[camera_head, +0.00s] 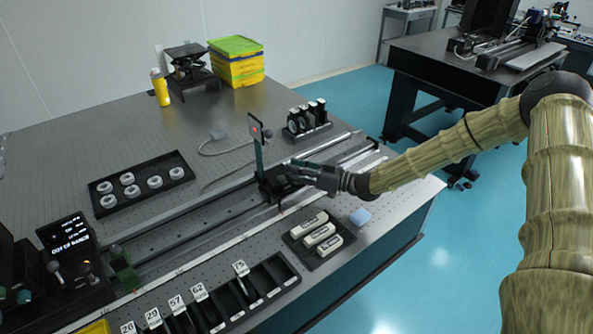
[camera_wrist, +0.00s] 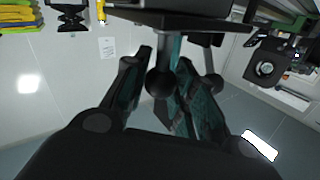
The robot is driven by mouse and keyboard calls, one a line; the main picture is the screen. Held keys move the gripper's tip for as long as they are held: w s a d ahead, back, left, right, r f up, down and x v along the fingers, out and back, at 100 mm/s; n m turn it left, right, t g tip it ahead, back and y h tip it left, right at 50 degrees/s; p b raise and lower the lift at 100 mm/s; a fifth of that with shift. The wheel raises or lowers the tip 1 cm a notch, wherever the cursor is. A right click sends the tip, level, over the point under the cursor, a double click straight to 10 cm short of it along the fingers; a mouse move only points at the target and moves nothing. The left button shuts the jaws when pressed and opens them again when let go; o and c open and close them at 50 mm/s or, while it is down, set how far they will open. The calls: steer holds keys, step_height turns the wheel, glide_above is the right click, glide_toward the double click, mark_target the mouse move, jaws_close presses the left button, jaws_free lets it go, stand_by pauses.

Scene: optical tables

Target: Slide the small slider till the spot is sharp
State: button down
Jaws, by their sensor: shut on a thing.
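The small slider (camera_head: 268,184) is a dark carriage on the long rail (camera_head: 190,227). An upright screen plate (camera_head: 257,147) stands at the slider, with a small red spot on its face. I cannot judge the spot's sharpness at this size. My gripper (camera_head: 292,172) reaches in from the right, low at the slider's right side. In the wrist view my gripper (camera_wrist: 166,80) has its fingers around a black ball knob (camera_wrist: 160,83) on a short stem under a dark block (camera_wrist: 185,20). The knob is mostly hidden in the head view.
A dark display unit (camera_head: 70,238) stands at the rail's left end. A tray of round optics (camera_head: 140,183) lies behind the rail. Numbered slots (camera_head: 215,308) and a tray of white blocks (camera_head: 317,238) lie in front. Black-mounted optics (camera_head: 307,118) stand behind the gripper.

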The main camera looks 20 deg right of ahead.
steer(key=s+a+b, duration=0.2)
steer(key=a, duration=0.5)
steer(key=s+a+b, duration=0.2)
steer(key=s+a, duration=0.1)
steer(key=a, duration=0.4)
steer(key=shift+a, duration=0.25)
steer(key=shift+s, duration=0.1)
steer(key=c, duration=1.1)
jaws_free()
steer(key=shift+c, duration=0.2)
steer(key=v, duration=1.2)
steer(key=shift+r, duration=0.1)
